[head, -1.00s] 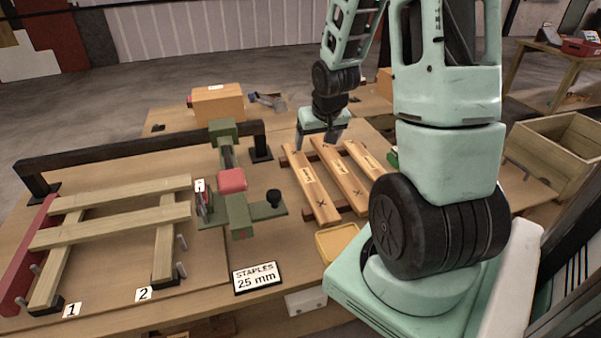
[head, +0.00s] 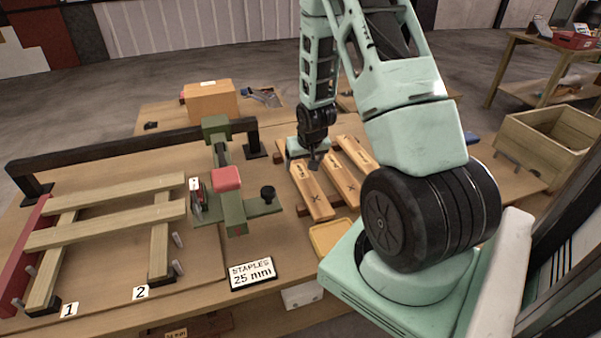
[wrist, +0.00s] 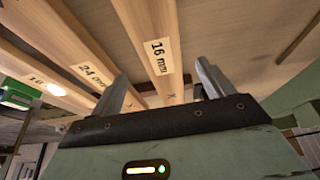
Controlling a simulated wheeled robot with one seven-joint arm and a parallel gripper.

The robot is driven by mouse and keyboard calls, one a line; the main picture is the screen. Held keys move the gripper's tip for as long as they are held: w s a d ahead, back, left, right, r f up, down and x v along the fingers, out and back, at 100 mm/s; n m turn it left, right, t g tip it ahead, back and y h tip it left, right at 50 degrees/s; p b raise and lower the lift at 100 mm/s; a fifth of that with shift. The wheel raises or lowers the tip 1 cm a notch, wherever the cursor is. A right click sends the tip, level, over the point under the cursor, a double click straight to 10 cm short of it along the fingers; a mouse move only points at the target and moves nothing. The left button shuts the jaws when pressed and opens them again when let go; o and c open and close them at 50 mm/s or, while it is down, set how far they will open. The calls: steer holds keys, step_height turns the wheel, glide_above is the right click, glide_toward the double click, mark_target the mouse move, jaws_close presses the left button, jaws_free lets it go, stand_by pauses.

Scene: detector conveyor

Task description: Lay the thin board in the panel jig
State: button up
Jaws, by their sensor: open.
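Three wooden boards lie side by side on the rack right of the stapler. The leftmost board (head: 313,195) is under my gripper (head: 310,160). In the wrist view a board labelled 16 mm (wrist: 150,35) runs between my open fingers (wrist: 163,82), with nothing held. Beside it are a board labelled 24 mm (wrist: 85,55) and a third board (wrist: 30,72) whose label is hard to read. I cannot tell whether the fingertips are level with the board or above it. The panel jig (head: 43,237) at the left holds two slats (head: 110,228) across two bearers.
A green stapler with a red head (head: 227,178) stands between jig and rack. A dark rail (head: 110,148) runs behind the jig. A staples 25 mm sign (head: 252,273) and a yellow tray (head: 330,237) are at the front. A cardboard box (head: 211,101) stands behind.

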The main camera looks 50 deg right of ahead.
mark_target(301, 171)
steer(key=shift+p+x, duration=0.55)
steer(key=shift+x, duration=1.65)
steer(key=c, duration=1.2)
